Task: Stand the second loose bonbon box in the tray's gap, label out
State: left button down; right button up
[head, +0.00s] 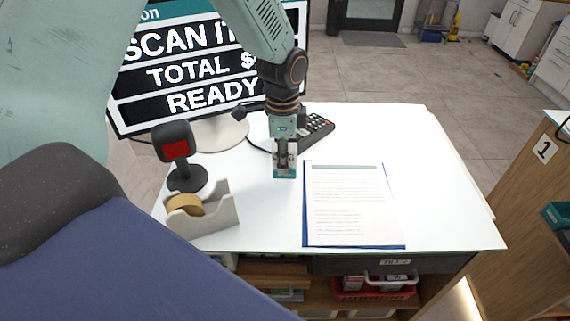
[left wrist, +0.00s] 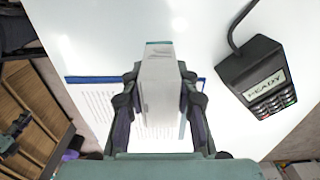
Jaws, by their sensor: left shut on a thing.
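My left gripper (head: 284,150) is shut on a small box (head: 284,173), which is grey-white with teal at its ends. It holds the box over the white counter, left of the clipboard; whether the box touches the counter is unclear. In the left wrist view the box (left wrist: 159,92) stands between the two dark fingers of the left gripper (left wrist: 160,105). A pale broad face with faint marks and a teal edge show; its label cannot be read. No tray with a gap can be made out. My right gripper cannot be made out in either view.
A clipboard with paper (head: 350,205) lies right of the gripper. A card terminal (head: 316,128) is behind. A scanner (head: 178,160), tape dispenser (head: 205,210) and monitor (head: 200,70) stand to the left. A red basket (head: 375,292) sits below the counter. The counter's right side (head: 430,170) is clear.

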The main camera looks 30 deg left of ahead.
pick_arm(q)
notch_tip(320, 180, down, 3)
jog(key=shift+r, duration=0.2)
jog(key=shift+a+f, duration=0.15)
jog(key=shift+a, duration=0.05)
jog(key=shift+d+f, duration=0.15)
jog(key=c, duration=1.2)
grip_release()
jog(key=shift+o, duration=0.9)
